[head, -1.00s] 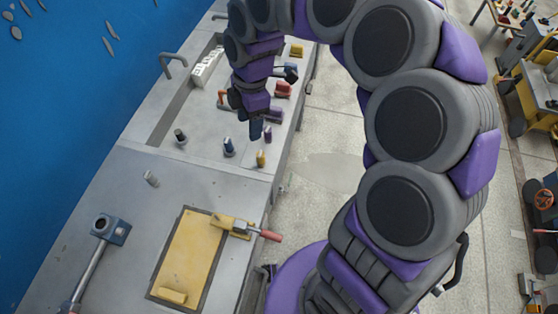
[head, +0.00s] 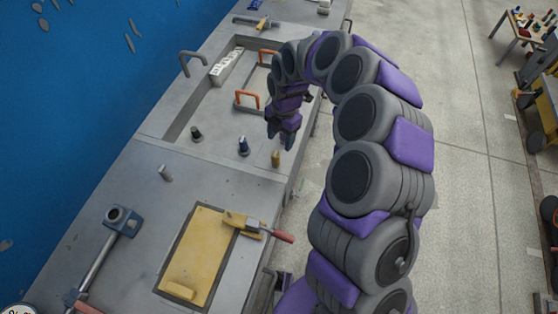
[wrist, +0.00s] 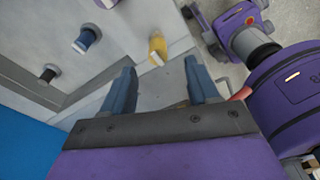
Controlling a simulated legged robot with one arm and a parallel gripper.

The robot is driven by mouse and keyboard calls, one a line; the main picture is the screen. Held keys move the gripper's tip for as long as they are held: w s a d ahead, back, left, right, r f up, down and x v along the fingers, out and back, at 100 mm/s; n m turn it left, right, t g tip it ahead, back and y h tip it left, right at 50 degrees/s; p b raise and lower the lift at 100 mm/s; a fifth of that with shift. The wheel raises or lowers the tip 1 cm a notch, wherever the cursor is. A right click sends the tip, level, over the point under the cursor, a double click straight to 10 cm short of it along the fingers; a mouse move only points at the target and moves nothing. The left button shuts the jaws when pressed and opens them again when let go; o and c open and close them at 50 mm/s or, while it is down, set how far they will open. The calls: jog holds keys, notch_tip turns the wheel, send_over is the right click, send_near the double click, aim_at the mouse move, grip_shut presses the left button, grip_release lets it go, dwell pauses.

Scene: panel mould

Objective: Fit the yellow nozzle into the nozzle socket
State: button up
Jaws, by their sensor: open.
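The yellow nozzle (head: 276,158) stands upright near the right edge of the grey bench in the head view. It also shows in the wrist view (wrist: 157,46), beyond and between my fingertips. My gripper (head: 283,138) is open and empty, pointing down close to the nozzle, with no visible contact. Its two blue-grey fingers show apart in the wrist view (wrist: 160,74). A blue block with a round dark hole (head: 122,218), at the end of a grey bar on the left, looks like the nozzle socket. Nothing is seen in its hole.
A blue nozzle (head: 243,146) and a black one (head: 196,134) stand left of the yellow one. A yellow panel (head: 195,260) with a red-handled clamp (head: 268,230) lies in front. A small grey peg (head: 165,173) stands between. Orange handles (head: 247,98) lie farther back.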

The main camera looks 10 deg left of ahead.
aim_at(275, 154)
jog(key=f, duration=0.1)
jog(key=a+f, duration=0.1)
jog(key=f, duration=0.1)
jog(key=a+f, duration=0.1)
jog(key=f, duration=0.1)
jog(key=shift+s+a+b, duration=0.1)
jog(key=shift+s+b, duration=0.15)
jog(key=shift+b, duration=0.1)
jog(key=shift+s+d+f, duration=0.1)
jog(key=shift+d+f, duration=0.1)
jog(key=shift+d, duration=0.25)
jog(key=f, duration=0.2)
jog(key=s+f+b, duration=0.1)
jog(key=f, duration=0.1)
jog(key=shift+d+f, duration=0.1)
jog(key=shift+f, duration=0.05)
jog(key=shift+w+a+f+b, duration=0.1)
jog(key=shift+a+f+b, duration=0.1)
jog(key=shift+a+b, duration=0.1)
jog(key=shift+a, duration=0.3)
jog(key=shift+d+r, duration=0.15)
jog(key=shift+d, duration=0.45)
jog(key=c, duration=0.6)
jog(key=shift+c, duration=1.3)
jog(key=shift+a, duration=0.4)
grip_shut()
jog(key=shift+d, duration=0.1)
